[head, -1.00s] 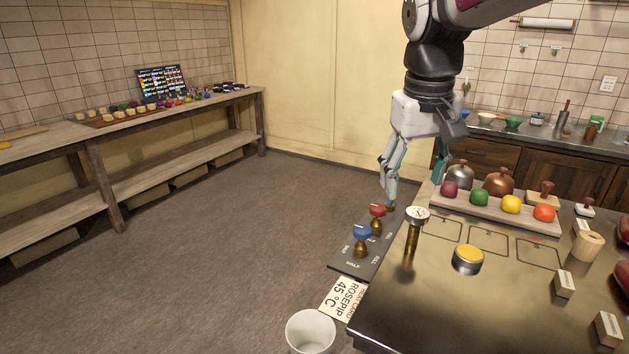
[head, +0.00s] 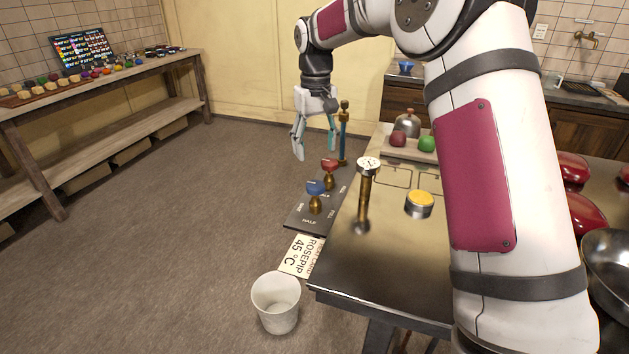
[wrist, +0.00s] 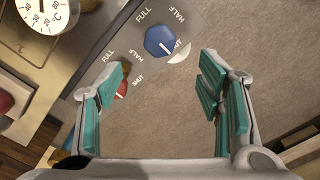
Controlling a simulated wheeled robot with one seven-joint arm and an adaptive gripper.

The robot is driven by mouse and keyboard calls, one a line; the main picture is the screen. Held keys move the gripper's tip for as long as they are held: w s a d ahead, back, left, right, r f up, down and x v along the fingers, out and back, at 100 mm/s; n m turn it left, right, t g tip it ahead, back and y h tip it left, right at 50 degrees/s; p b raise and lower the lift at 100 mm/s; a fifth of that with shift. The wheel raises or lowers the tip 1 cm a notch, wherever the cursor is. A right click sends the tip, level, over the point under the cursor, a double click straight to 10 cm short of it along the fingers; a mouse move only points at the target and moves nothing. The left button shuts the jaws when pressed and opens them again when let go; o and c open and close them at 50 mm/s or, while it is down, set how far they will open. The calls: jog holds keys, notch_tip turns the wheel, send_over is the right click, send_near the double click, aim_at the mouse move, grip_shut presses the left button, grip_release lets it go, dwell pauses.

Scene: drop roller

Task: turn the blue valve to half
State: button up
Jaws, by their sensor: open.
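The blue valve (head: 315,188) has a blue knob on a brass stem, on a dark panel (head: 297,215) marked with SHUT, HALF and FULL. In the wrist view the blue knob (wrist: 159,41) shows from above, and its white pointer mark points towards the SHUT label. The red valve (head: 329,166) stands just behind it, and its red knob (wrist: 122,89) is partly covered by the left finger in the wrist view. My gripper (head: 315,150) is open and empty, pointing down above the valves. In the wrist view the blue knob lies ahead, between and beyond the fingertips (wrist: 164,75).
A thermometer (head: 366,190) on a brass post stands right of the valves on the metal counter (head: 350,265). A yellow button (head: 419,203) is farther right. A white cup (head: 276,300) and a ROSEPIP 45 °C card (head: 301,256) are in front. Open floor lies to the left.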

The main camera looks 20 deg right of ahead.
aim_at(315, 183)
notch_tip(315, 183, down, 11)
jog(key=shift+r+p, duration=0.2)
jog(key=shift+p, duration=0.15)
jog(key=shift+c, duration=0.3)
jog(key=c, duration=1.1)
